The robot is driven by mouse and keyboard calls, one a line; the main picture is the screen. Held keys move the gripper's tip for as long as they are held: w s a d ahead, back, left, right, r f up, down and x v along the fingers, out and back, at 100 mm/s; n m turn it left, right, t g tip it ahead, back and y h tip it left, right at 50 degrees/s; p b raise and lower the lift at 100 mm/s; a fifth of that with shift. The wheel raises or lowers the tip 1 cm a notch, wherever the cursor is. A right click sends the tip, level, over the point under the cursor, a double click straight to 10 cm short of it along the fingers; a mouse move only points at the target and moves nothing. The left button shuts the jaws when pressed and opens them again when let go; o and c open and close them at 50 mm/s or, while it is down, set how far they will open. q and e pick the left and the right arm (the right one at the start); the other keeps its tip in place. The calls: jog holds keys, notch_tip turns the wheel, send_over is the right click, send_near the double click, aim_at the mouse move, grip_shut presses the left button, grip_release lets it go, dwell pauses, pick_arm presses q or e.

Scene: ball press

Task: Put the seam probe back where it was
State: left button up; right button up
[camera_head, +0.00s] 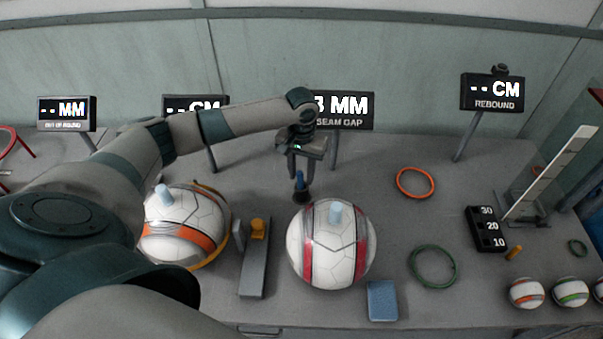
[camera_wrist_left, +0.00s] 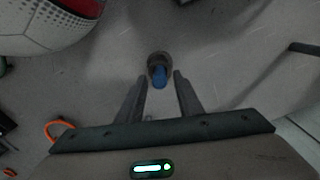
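The seam probe, with a blue handle (camera_head: 300,179), stands upright in a small dark round holder (camera_head: 302,196) behind the red-striped white ball (camera_head: 332,247). My left gripper (camera_head: 302,172) points down over it, its fingers spread. In the left wrist view the blue handle (camera_wrist_left: 159,76) shows between the fingertips, with visible space on both sides, and the dark holder (camera_wrist_left: 160,60) is just beyond. The gripper (camera_wrist_left: 161,75) looks open and not closed on the probe. Whether the probe is fully seated cannot be told. My right gripper is not in view.
The seam gap display (camera_head: 343,108) stands behind, partly covered by my left arm. An orange-striped ball (camera_head: 178,240), a grey block with a yellow slider (camera_head: 256,262), a blue pad (camera_head: 382,300), an orange ring (camera_head: 416,170) and a green ring (camera_head: 413,262) lie around.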

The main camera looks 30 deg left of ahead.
pick_arm(q)
jog(key=shift+r, duration=0.65)
notch_tip(320, 180, up, 11)
jog(key=b, duration=0.2)
jog(key=shift+f, duration=0.15)
